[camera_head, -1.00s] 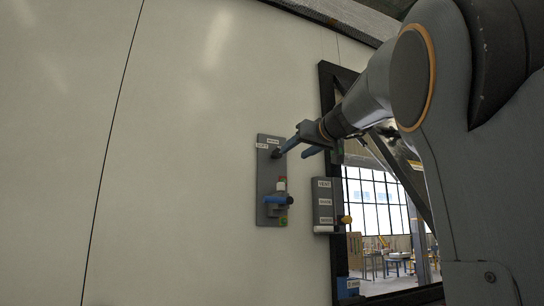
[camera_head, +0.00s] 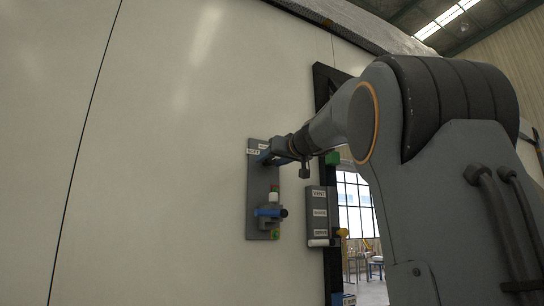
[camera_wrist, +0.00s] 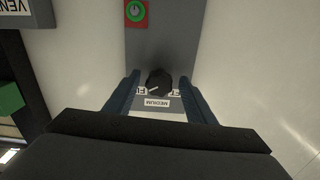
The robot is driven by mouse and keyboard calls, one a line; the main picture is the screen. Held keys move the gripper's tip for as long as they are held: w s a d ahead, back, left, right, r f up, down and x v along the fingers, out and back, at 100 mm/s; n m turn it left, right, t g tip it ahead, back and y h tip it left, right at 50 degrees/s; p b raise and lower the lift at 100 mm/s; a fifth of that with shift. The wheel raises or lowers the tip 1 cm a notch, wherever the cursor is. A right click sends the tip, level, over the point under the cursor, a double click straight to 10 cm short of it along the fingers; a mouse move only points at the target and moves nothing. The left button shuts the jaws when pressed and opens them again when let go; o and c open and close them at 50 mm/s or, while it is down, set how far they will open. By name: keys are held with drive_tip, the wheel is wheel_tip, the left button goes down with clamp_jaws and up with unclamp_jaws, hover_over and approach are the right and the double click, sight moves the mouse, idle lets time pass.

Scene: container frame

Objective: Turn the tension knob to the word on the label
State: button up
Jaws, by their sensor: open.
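The black tension knob (camera_wrist: 159,80) sits on a grey panel (camera_wrist: 165,35) in the wrist view, and a pale mark shows on its lower left side. A white MEDIUM label (camera_wrist: 157,102) lies just below it. Two more labels at its left and right are partly hidden by my fingers. My gripper (camera_wrist: 160,76) is open, with one blue finger on each side of the knob and a gap showing at both sides. In the head view my gripper (camera_head: 268,156) is at the top of the panel (camera_head: 261,186), beside a SOFT label (camera_head: 253,151), and hides the knob.
Lower on the panel are a blue handle (camera_head: 268,212) and a green dial on a red square (camera_wrist: 136,12).

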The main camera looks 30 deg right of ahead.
drive_tip(key=shift+w, duration=0.55)
drive_tip(key=c, duration=1)
drive_tip(key=shift+c, duration=0.2)
